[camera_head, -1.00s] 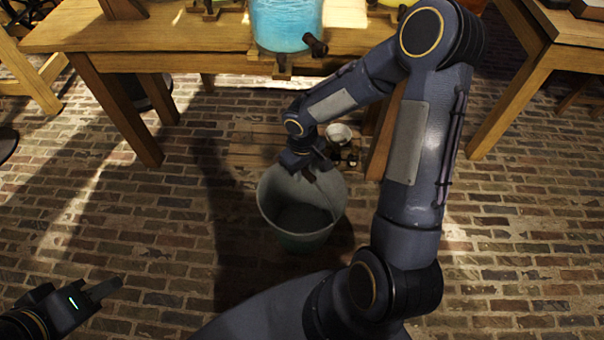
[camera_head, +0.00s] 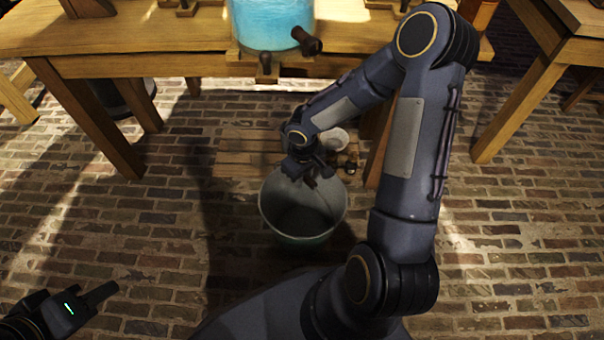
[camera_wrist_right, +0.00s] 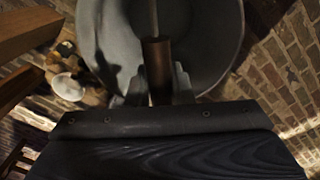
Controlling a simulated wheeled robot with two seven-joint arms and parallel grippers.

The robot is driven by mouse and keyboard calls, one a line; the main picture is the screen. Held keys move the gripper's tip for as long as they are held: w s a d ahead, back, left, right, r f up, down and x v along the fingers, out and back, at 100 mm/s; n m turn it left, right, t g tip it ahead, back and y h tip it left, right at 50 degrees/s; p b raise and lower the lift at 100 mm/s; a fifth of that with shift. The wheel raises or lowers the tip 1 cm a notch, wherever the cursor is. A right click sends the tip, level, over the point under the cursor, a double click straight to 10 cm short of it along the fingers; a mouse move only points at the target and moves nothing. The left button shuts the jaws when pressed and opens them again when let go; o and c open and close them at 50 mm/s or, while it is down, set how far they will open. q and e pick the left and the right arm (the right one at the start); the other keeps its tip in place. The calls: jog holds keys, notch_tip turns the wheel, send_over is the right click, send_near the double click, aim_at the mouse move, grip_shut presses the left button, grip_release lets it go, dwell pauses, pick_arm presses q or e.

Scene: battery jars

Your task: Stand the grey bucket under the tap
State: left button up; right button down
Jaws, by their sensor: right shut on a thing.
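The grey bucket (camera_head: 272,215) is upright and open-topped, in front of the table in the head view. Its pale inside fills much of the right wrist view (camera_wrist_right: 205,40). My right gripper (camera_head: 312,173) is at the bucket's far rim, shut on the brown grip of its handle (camera_wrist_right: 155,62). I cannot tell whether the bucket touches the floor. The tap (camera_head: 308,41) is dark and sticks out low on a jar of blue liquid (camera_head: 270,20) at the table's front edge. My left gripper (camera_head: 100,296) is at the lower left, away from everything; its opening is unclear.
A low slatted wooden board (camera_head: 240,157) lies on the brick floor behind the bucket, below the tap. A white bowl (camera_head: 335,138) and small items are at its right end, close to my right gripper. The table (camera_head: 150,62) has thick legs. Left floor is clear.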

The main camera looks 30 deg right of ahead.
pick_arm(q)
jog(key=shift+a+f, duration=0.1)
jog(key=shift+f, duration=0.4)
pick_arm(e)
jog(key=shift+f, duration=0.55)
pick_arm(q)
jog(key=shift+f, duration=0.1)
pick_arm(e)
jog(key=shift+f+b, duration=0.2)
jog(key=shift+b, duration=0.1)
jog(key=c, duration=1.3)
grip_release()
